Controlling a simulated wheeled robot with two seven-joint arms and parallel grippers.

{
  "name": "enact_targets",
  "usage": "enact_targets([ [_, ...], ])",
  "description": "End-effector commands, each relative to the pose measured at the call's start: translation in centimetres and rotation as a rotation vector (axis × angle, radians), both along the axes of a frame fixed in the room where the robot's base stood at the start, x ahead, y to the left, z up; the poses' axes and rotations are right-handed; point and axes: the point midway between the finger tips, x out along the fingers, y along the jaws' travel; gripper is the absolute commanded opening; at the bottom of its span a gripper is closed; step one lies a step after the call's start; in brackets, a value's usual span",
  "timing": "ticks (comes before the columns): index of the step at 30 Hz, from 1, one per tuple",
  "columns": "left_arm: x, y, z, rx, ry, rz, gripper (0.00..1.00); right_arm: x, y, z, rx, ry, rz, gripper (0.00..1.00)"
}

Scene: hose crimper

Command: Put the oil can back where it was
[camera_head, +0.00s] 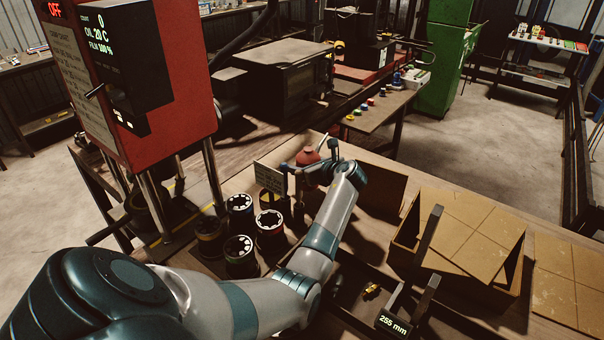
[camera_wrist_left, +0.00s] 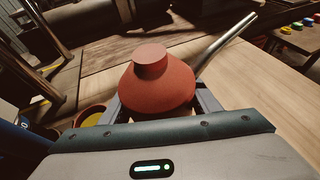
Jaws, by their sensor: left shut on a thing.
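The red oil can (camera_head: 308,156) is at the far end of my left arm in the head view, partly hidden behind the arm and a small upright board. In the left wrist view the oil can (camera_wrist_left: 157,78) fills the middle, with its silver spout (camera_wrist_left: 225,45) pointing up and to the right. My left gripper (camera_wrist_left: 160,108) is shut on the oil can, one finger on each side of its lower body. The can's base is hidden by the gripper, so I cannot tell whether it touches the table. My right gripper is not in view.
Several dark round die sets (camera_head: 270,222) stand left of my forearm. The red crimper (camera_head: 150,80) rises at the left. Bare wood lies around the can.

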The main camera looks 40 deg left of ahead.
Motion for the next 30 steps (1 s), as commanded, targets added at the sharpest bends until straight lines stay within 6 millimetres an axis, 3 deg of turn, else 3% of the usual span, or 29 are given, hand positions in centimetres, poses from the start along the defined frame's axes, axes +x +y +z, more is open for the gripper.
enact_targets([
  [9, 0.0, 0.0, -2.8, 0.001, 0.0, 0.0, 0.21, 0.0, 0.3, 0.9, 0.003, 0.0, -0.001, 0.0],
  [23, 0.0, 0.0, -3.4, 0.002, -0.002, -0.001, 0.21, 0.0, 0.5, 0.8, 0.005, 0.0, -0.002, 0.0],
  [24, 0.0, 0.0, -3.6, -0.001, 0.0, 0.0, 0.66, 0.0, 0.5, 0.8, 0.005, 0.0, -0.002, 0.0],
  [26, 0.0, 0.0, -3.6, -0.001, 0.0, 0.0, 0.75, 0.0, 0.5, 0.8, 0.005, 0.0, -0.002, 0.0],
  [30, 0.0, 0.0, -3.6, -0.001, 0.0, 0.0, 0.75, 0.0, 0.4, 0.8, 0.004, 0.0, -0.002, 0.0],
])
